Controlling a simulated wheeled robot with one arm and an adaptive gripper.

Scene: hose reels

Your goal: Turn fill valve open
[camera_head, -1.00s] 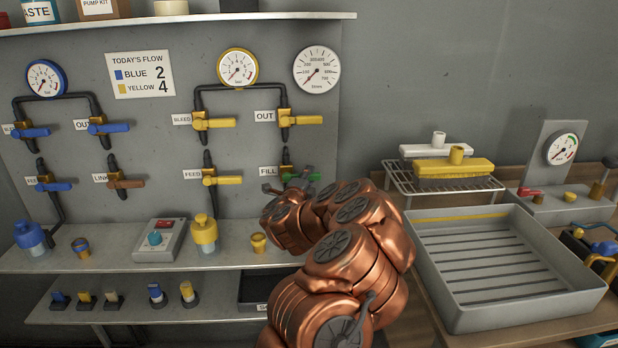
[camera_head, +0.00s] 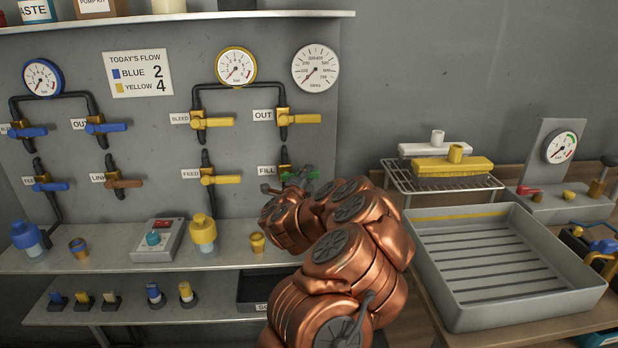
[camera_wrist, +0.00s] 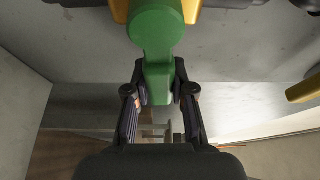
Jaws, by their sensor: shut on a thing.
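The fill valve has a green lever handle (camera_head: 308,175) beside the FILL label (camera_head: 267,170) on the grey wall panel. In the head view the handle points right and is partly hidden by my arm. In the wrist view the green handle (camera_wrist: 157,70) runs down from its round hub between my fingers. My gripper (camera_wrist: 157,100) is shut on this handle, one finger on each side. In the head view only part of my gripper (camera_head: 285,188) shows at the panel, and my copper arm covers the area below.
A yellow feed valve (camera_head: 225,180) sits left of the fill valve, and a yellow out valve (camera_head: 300,119) sits above it. A shelf with bottles (camera_head: 203,232) runs below. A grey drain tray (camera_head: 510,297) and a rack with brushes (camera_head: 452,166) stand at right.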

